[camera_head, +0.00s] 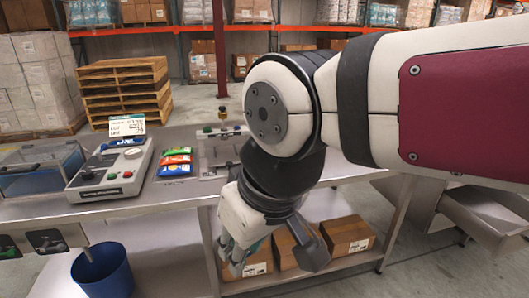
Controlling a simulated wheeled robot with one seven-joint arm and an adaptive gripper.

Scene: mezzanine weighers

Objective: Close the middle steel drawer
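No drawer that I can name as the middle steel drawer shows clearly; my arm covers part of the bench where one could be. The steel bench (190,222) runs across the view, with an open frame and a lower shelf below its top. My gripper (236,252) hangs at the bench's front, below the top's edge, in front of the lower shelf.
A scale (112,172), clear bin (42,168) and colored packets (175,162) stand on the bench. A blue bucket (103,272) is below left. Cardboard boxes (347,236) sit on the lower shelf. A steel chute-like piece (480,213) is at right. Pallets (125,88) stand behind.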

